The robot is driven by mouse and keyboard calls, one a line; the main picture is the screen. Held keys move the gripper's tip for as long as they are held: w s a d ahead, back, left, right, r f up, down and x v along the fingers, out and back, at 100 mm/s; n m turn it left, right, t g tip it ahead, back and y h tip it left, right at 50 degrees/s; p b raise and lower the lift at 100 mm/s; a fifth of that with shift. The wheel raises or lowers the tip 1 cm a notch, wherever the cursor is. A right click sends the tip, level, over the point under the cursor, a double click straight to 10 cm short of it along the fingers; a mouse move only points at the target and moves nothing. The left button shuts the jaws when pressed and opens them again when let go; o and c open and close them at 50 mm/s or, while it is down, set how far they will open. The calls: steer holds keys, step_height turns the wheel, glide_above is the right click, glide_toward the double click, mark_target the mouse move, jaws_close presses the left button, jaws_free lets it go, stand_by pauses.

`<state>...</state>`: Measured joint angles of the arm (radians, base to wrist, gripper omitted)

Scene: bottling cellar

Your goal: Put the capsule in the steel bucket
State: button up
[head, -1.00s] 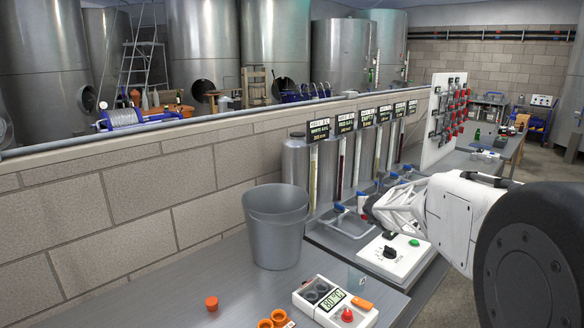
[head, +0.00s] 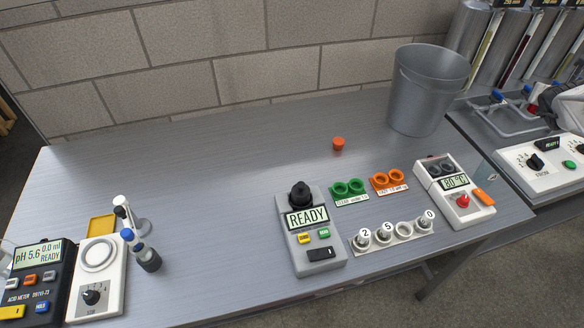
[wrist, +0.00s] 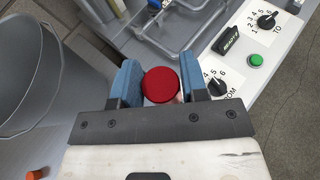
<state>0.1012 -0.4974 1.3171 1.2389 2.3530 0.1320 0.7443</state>
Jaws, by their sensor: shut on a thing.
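In the wrist view my gripper (wrist: 161,80) has its two blue fingers shut on a red round-topped piece (wrist: 161,86), which looks like the capsule. Its lower part is hidden by the gripper. The steel bucket (head: 428,98) stands upright on the grey bench by the wall in the head view. Its open mouth and grey wall (wrist: 25,110) also show at the left of the wrist view, beside my gripper and apart from it.
A small orange plug (head: 338,144) lies left of the bucket. A white control box (head: 545,165) is to the right. The bench's left-middle is clear.

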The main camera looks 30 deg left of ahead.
steer(key=r, duration=0.2)
steer(key=a+r, duration=0.1)
steer(key=shift+r, duration=0.4)
steer(key=s+a+r+n+g+y, duration=0.15)
steer(key=s+a+n+y, duration=0.3)
steer(key=a, duration=0.85)
steer(key=s+a+f+n+g+y, duration=0.1)
steer(key=s+a+n+g+y, duration=0.35)
steer(key=a, duration=0.95)
steer(key=s+a+r+n+y, duration=0.1)
steer(key=s+a+n+y, duration=0.35)
steer(key=a, duration=0.85)
steer(key=s+a+n+g, duration=0.2)
steer(key=s+a, duration=0.3)
steer(key=s, duration=0.3)
steer(key=s+a+f+n+g, duration=0.1)
steer(key=s+a+n+g, duration=0.1)
steer(key=s+a+g, duration=0.3)
steer(key=s+a+n+g, duration=0.3)
steer(key=s+a, duration=0.3)
steer(key=s, duration=0.7)
steer(key=shift+f, duration=0.3)
step_height(320, 180, down, 15)
steer(key=shift+w+d+f, duration=0.1)
steer(key=shift+f, duration=0.35)
steer(key=shift+f, duration=0.1)
steer(key=shift+f, duration=3.05)
